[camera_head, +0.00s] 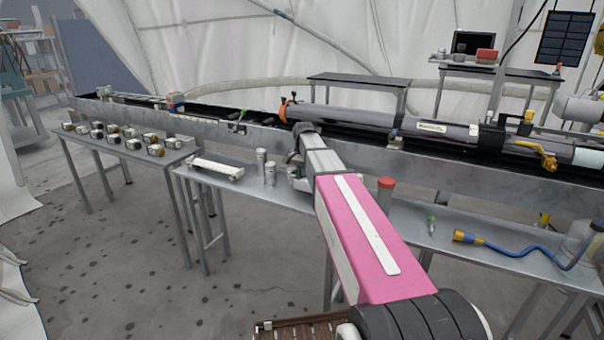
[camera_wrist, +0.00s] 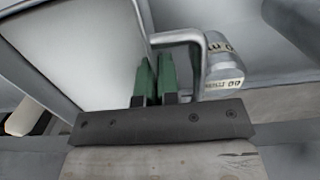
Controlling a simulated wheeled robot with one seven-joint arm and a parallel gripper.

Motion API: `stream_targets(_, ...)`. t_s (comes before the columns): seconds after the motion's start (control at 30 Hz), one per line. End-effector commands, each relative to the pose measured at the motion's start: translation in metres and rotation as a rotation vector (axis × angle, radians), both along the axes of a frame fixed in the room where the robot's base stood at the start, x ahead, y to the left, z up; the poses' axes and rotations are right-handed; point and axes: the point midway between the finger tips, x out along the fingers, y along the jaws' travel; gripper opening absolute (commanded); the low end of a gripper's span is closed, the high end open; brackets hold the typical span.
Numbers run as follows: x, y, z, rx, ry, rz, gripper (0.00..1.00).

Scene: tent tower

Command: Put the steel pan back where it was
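My gripper (camera_wrist: 155,78) has two green fingers close together in the wrist view, with only a narrow gap. I cannot tell whether something thin is between them. A bent steel rod (camera_wrist: 180,38) passes just beyond and right of the fingertips, next to a labelled steel cylinder (camera_wrist: 222,62). A large smooth light-grey surface (camera_wrist: 75,45) fills the left, its edge running down towards the fingers. I cannot identify the steel pan for certain. In the head view, my gripper reaches over the bench by the trough; its fingers are hidden, and a small metal item (camera_head: 300,183) shows partly beside the arm.
Steel cylinders (camera_head: 270,173) and a white bar (camera_head: 216,168) stand on the bench left of my arm. A red-topped container (camera_head: 386,190) and a blue cable (camera_head: 510,248) are to the right. The long metal trough (camera_head: 460,168) stands behind. Floor is clear at left front.

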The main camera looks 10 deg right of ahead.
Motion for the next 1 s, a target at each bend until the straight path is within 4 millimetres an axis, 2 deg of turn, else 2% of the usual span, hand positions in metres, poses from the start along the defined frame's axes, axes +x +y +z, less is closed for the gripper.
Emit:
stream_targets(0.07, 0.0, 0.0, -0.002, 0.0, 0.0, 0.0, 0.0)
stream_targets(0.13, 0.0, 0.0, -0.001, 0.0, 0.0, 0.0, 0.22)
stream_targets(0.17, 0.0, 0.0, -0.001, 0.0, 0.0, 0.0, 0.28)
stream_targets(0.43, 0.0, 0.0, -0.001, 0.0, 0.0, 0.0, 0.28)
stream_targets(0.57, 0.0, 0.0, 0.007, 0.0, -0.001, 0.0, 0.28)
stream_targets(0.77, 0.003, -0.001, 0.037, 0.0, -0.003, 0.0, 0.28)
stream_targets(1.0, 0.006, -0.003, 0.083, 0.0, -0.003, 0.0, 0.28)
